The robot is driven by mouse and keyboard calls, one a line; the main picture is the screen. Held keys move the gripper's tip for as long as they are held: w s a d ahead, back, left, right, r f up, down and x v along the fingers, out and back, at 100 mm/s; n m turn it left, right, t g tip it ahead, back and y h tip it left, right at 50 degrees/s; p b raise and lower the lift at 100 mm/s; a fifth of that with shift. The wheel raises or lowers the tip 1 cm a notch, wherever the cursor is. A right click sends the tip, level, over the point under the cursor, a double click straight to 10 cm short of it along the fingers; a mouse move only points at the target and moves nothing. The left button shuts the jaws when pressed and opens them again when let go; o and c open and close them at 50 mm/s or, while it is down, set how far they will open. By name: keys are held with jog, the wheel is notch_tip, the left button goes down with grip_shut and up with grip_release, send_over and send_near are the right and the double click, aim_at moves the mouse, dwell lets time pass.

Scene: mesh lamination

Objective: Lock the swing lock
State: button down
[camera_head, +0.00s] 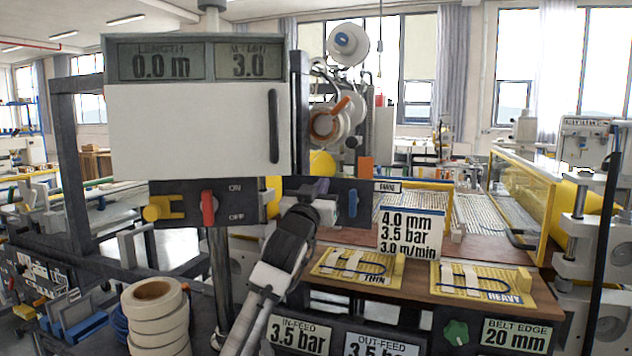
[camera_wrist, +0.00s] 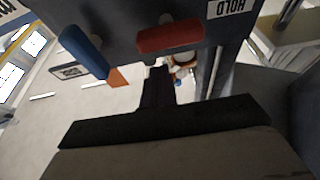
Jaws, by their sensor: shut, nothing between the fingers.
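No part is labelled as the swing lock, so I cannot tell for sure which one it is. A blue handle also shows upright on the dark panel in the head view (camera_head: 353,203). My gripper (camera_wrist: 157,72) is shut and empty, its tips just below the red handle in the picture; contact cannot be judged. In the head view my arm reaches the panel, and its dark end hides part of it.
A control box (camera_head: 190,130) with displays hangs left of my arm, above a red ON/OFF switch (camera_head: 208,208) and a yellow part (camera_head: 165,208). Tape rolls (camera_head: 157,315) are stacked at lower left.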

jog(key=shift+f, duration=1.05)
jog(key=shift+d+m, duration=0.1)
jog(key=shift+m, duration=0.2)
jog(key=shift+a+f, duration=0.1)
jog(key=shift+a, duration=0.1)
jog(key=shift+d+m+h, duration=0.2)
jog(key=shift+m+h, duration=0.1)
jog(key=shift+m, duration=0.1)
